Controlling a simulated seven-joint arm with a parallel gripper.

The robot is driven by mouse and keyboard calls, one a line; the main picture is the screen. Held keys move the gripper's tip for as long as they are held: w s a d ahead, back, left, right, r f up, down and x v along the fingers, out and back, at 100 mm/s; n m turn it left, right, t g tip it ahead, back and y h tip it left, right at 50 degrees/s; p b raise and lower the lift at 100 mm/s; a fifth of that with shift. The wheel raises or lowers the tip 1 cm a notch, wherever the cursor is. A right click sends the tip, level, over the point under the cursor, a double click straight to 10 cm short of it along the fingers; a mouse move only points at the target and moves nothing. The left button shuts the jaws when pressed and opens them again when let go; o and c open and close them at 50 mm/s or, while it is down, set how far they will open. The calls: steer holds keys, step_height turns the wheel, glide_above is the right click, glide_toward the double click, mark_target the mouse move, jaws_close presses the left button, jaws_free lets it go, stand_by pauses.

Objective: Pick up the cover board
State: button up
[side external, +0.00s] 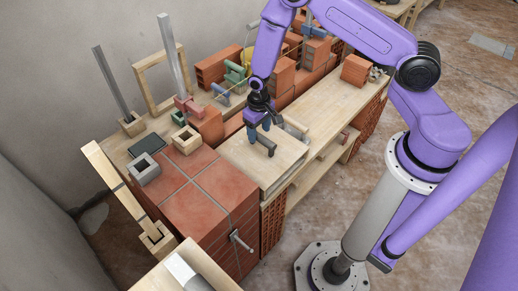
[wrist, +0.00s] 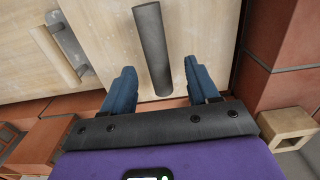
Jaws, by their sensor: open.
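The cover board (side external: 240,158) is a pale wooden panel lying flat, with a dark grey bar handle (side external: 265,144) on top. In the wrist view the handle (wrist: 153,50) runs away from my gripper over the pale wood of the board (wrist: 208,28). My gripper (side external: 259,131) is open above the board, close to the handle. In the wrist view its blue fingers (wrist: 160,68) stand on either side of the handle's near end, with gaps visible on both sides. Whether the fingertips are level with the handle cannot be told.
Tiled brick-red blocks (side external: 190,205) adjoin the board on the left, with a small wooden square tube (side external: 186,140) on top. Bricks and coloured clamps (side external: 234,75) crowd the back. A wooden bar handle (wrist: 55,55) lies left in the wrist view. The bench top (side external: 335,95) at right is mostly clear.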

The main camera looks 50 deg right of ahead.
mark_target(259, 135)
steer(key=shift+w+d+f, duration=0.1)
steer(key=shift+f, duration=2.6)
jaws_close()
